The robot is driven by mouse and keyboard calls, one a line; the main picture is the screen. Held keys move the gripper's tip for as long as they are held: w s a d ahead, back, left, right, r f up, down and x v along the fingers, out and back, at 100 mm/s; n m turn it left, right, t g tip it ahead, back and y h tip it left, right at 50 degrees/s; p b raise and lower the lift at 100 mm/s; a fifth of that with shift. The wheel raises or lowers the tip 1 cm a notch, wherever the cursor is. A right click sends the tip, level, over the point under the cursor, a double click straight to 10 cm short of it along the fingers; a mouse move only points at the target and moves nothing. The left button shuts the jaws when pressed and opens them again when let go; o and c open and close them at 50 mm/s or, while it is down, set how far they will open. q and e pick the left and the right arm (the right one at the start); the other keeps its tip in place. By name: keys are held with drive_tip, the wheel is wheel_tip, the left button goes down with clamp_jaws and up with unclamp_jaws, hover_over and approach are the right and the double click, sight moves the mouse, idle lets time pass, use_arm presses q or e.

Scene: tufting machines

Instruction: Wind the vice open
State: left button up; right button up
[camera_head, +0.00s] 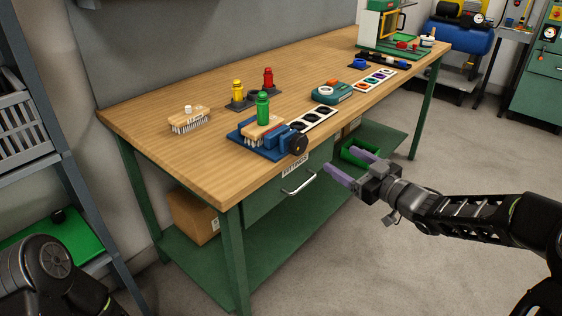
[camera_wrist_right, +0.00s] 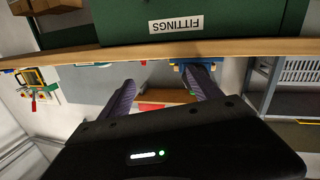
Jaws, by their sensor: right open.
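The blue vice (camera_head: 259,151) sits at the bench's front edge, with a dark round handwheel (camera_head: 298,144) on its right side. A wooden brush (camera_head: 263,129) with pale bristles is at its jaws; I cannot tell whether it is clamped. My right gripper (camera_head: 340,160) has purple fingers, apart and empty, in front of the bench and to the right of the handwheel, not touching it. In the right wrist view the gripper (camera_wrist_right: 165,86) is also open, and a blue part (camera_wrist_right: 192,65), probably the vice, shows behind one finger. My left gripper is out of view.
The wooden bench (camera_head: 180,160) has a green FITTINGS drawer (camera_head: 265,200) below the vice. Green, yellow (camera_head: 237,93) and red (camera_head: 268,78) pegs, another brush (camera_head: 188,120) and a teal device (camera_head: 332,93) stand on top. Grey shelving (camera_head: 25,130) is left; floor is clear at right.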

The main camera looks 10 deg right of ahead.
sight(302, 145)
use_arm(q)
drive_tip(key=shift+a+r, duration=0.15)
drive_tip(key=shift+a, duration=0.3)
use_arm(e)
drive_tip(key=s+a+r+n+g+y, duration=0.1)
drive_tip(key=a+r+n+y, duration=0.2)
drive_tip(key=a, duration=0.2)
drive_tip(key=shift+s+g+y, duration=0.4)
drive_tip(key=shift+a, duration=0.1)
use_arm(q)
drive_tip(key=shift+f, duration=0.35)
use_arm(e)
drive_tip(key=shift+x, duration=3.9)
drive_tip(key=shift+c, duration=0.3)
drive_tip(key=c, duration=1.3)
use_arm(q)
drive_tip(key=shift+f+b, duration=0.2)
drive_tip(key=shift+b, duration=0.2)
use_arm(e)
drive_tip(key=shift+n, duration=0.3)
